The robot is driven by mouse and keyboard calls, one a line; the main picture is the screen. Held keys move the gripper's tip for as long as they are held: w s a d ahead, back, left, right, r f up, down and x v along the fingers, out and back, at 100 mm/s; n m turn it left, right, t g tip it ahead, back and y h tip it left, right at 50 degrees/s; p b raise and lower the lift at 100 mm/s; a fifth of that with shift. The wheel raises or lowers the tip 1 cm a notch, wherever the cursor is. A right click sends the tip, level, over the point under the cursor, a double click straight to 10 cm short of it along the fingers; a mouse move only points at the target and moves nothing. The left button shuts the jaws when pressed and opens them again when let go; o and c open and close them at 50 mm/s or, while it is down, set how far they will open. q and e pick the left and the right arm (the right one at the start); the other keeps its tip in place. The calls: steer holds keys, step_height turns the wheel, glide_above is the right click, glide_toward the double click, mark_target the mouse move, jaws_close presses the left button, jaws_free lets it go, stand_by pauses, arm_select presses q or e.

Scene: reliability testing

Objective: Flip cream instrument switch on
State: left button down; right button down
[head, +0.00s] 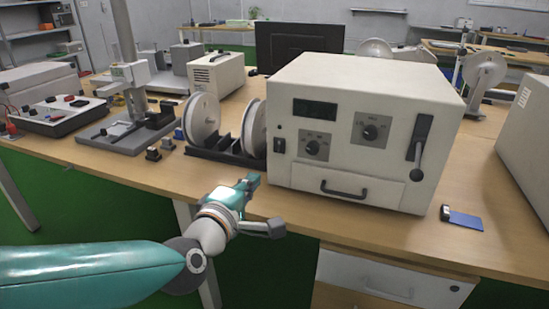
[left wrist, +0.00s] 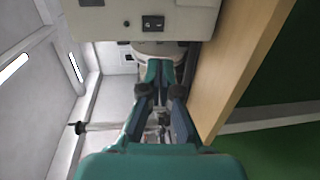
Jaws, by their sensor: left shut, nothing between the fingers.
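The cream instrument (head: 340,165) stands upright on the wooden bench in the head view. Its black rocker switch (head: 279,146) is low on the left of the front panel. In the left wrist view, the switch (left wrist: 153,23) shows on the cream panel near the top, with two small marks on it; I cannot tell its position. My left gripper (head: 252,181) is shut and empty, in front of the bench edge, below and to the left of the switch and apart from it. Its fingers also show in the left wrist view (left wrist: 167,72). My right gripper is not in view.
The panel has two knobs, a dark display, a lever (head: 420,145) and a drawer handle (head: 344,190). Reels on a black stand (head: 225,152) are left of the instrument. A blue card (head: 466,221) lies right. The bench front edge runs beneath the instrument.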

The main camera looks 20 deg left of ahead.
arm_select(q)
steer(key=w, duration=0.4)
steer(key=w+f, duration=0.1)
steer(key=w, duration=0.8)
steer(key=shift+w+d+f, duration=0.25)
steer(key=shift+w+f, duration=0.15)
steer(key=b, duration=0.1)
steer(key=f+b, duration=0.1)
steer(key=b, duration=0.1)
steer(key=shift+w+t+b, duration=0.2)
steer(key=shift+t+b, duration=0.1)
steer(key=shift+r+p, duration=0.45)
steer(key=shift+p, duration=0.15)
steer(key=shift+s+d+f+b, duration=0.1)
steer(key=shift+s+f+b, duration=0.2)
steer(key=shift+s+b, duration=0.25)
steer(key=b, duration=0.2)
glide_toward(278, 152)
steer(key=s+f, duration=0.2)
steer(key=s, duration=0.4)
steer(key=shift+s+f, duration=0.15)
